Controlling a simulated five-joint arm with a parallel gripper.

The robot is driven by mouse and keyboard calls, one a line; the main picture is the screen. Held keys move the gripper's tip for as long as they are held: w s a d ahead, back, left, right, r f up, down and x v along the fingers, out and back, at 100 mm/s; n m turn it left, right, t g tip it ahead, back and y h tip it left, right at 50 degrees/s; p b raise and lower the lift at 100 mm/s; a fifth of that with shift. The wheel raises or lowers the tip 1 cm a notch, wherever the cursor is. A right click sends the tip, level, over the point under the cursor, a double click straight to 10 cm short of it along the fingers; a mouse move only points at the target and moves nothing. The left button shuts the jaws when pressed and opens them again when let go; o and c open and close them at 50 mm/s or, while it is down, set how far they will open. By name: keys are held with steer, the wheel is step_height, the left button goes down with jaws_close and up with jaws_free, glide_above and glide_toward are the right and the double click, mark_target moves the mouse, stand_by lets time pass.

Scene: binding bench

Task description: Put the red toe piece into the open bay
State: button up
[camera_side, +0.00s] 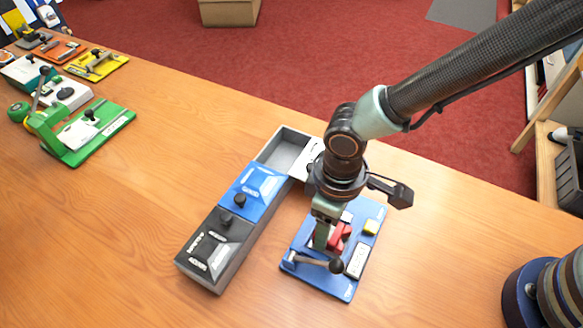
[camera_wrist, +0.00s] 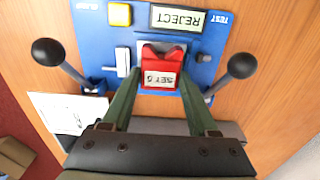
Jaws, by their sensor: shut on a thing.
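The red toe piece (camera_wrist: 162,70) is between the two fingers of my gripper (camera_wrist: 160,84) in the wrist view, with a white label facing the camera. My gripper (camera_side: 328,240) is shut on it. In the side view the red toe piece (camera_side: 338,238) shows partly behind the fingers, at the blue test plate (camera_side: 312,275). I cannot tell whether it rests on the plate or is just above it. The open bay (camera_side: 283,150) is the grey, empty-looking far end of a long box, left of and beyond my gripper; my wrist hides nothing of its left part.
The box's other sections have a blue lid (camera_side: 258,188) and a black lid (camera_side: 215,248), each with a knob. The plate carries a black-knobbed lever (camera_side: 336,266), a yellow button (camera_wrist: 119,14) and a display reading REJECT (camera_wrist: 179,18). Green tools (camera_side: 100,130) stand far left. The table's left front is clear.

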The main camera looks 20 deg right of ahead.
steer(key=shift+w+d, duration=0.15)
steer(key=shift+r, duration=0.1)
stand_by(0.3)
steer(key=shift+r, duration=2.45)
step_height(320, 180, up, 9)
glide_above(281, 160)
steer(key=shift+f, duration=6.2)
steer(key=shift+f, duration=0.7)
